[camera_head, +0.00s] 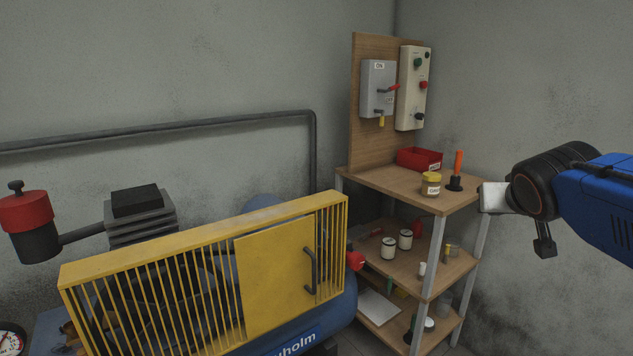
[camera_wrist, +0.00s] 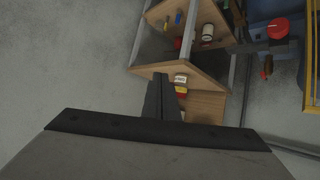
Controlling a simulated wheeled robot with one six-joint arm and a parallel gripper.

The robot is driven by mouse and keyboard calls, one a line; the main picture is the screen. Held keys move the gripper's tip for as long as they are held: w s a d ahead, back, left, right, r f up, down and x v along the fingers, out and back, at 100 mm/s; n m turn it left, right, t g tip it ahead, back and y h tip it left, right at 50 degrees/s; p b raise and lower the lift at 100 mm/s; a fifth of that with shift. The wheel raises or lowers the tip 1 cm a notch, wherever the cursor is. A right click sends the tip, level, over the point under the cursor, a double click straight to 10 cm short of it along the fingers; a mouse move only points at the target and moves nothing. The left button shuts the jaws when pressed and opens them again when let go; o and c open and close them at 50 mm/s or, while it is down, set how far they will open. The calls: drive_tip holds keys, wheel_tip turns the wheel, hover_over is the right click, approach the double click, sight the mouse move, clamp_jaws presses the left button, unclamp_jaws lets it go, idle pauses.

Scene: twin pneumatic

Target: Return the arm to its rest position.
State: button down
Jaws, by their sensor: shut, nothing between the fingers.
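My gripper (camera_head: 493,197) is at the right of the head view, at the end of my blue arm. It is in front of the wooden shelf unit (camera_head: 385,182) and near its top right corner. In the wrist view the dark fingers of my gripper (camera_wrist: 160,82) are together and hold nothing. Whether the gripper touches the shelf cannot be told, but a gap seems to show in the head view.
The shelf top carries a red bin (camera_head: 419,158), a yellow-lidded jar (camera_head: 431,184) and an orange-handled tool (camera_head: 458,165). A grey switch box (camera_head: 377,88) hangs on the backboard. A yellow compressor guard (camera_head: 275,275) fills the lower left. Bare wall is at right.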

drive_tip(key=c, duration=2.3)
unclamp_jaws()
drive_tip(key=s+a+f+n+g+y, duration=0.1)
drive_tip(key=s+a+f+g, duration=0.1)
drive_tip(key=s+f, duration=0.4)
drive_tip(key=s+a+f+g+y, duration=0.1)
drive_tip(key=s+a+f+g, duration=0.1)
drive_tip(key=s+f, duration=0.5)
drive_tip(key=s+a+f+n+g+y, duration=0.1)
drive_tip(key=s+a+f+g, duration=0.1)
drive_tip(key=s+a+f, duration=0.2)
drive_tip(key=shift+s+a+f+n+y, duration=0.15)
drive_tip(key=shift+s+a+f+y, duration=0.05)
drive_tip(key=shift+s+f, duration=0.6)
drive_tip(key=shift+s+a+f+n+y, duration=0.15)
drive_tip(key=shift+s+f+y, duration=0.05)
drive_tip(key=shift+s+f, duration=0.55)
drive_tip(key=o, duration=0.5)
drive_tip(key=shift+a+r, duration=0.1)
drive_tip(key=shift+o, duration=0.2)
drive_tip(key=m+t, duration=1.3)
drive_tip(key=m, duration=0.1)
approach(395, 88)
drive_tip(key=shift+w, duration=4.55)
drive_tip(key=shift+c, duration=0.4)
clamp_jaws()
